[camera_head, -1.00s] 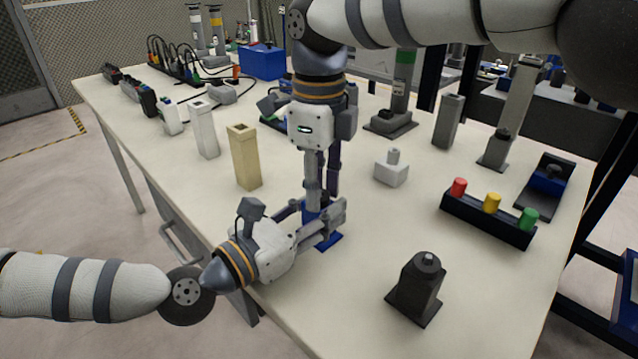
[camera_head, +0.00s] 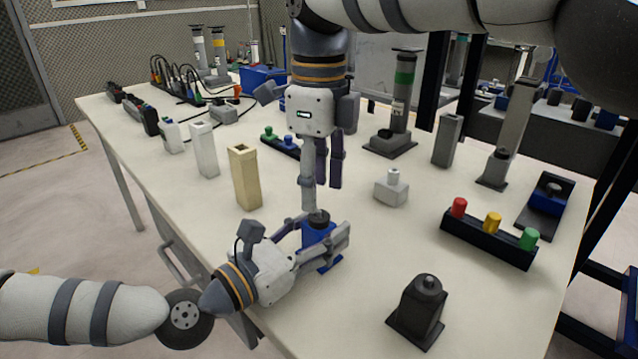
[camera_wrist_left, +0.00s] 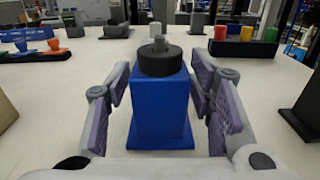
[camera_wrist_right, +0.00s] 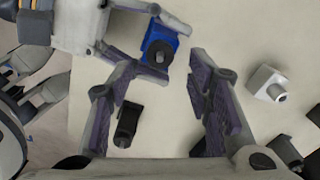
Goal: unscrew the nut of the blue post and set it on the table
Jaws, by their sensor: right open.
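The blue post (camera_head: 318,234) stands on the table near its front edge. A black nut (camera_wrist_left: 160,61) sits on its top, with a grey stud (camera_wrist_left: 158,42) rising through it; the nut also shows in the right wrist view (camera_wrist_right: 160,51). My right gripper (camera_head: 322,195) points down, open and empty, above and slightly behind the post. In the right wrist view its fingers (camera_wrist_right: 165,72) are spread apart, with the nut beyond them.
A dark grey post (camera_head: 416,312) stands front right. A small white block (camera_head: 391,188) and a box with red, yellow and green buttons (camera_head: 487,237) lie to the right. Beige (camera_head: 245,178) and white (camera_head: 204,150) posts stand left. Table between the blue and dark posts is clear.

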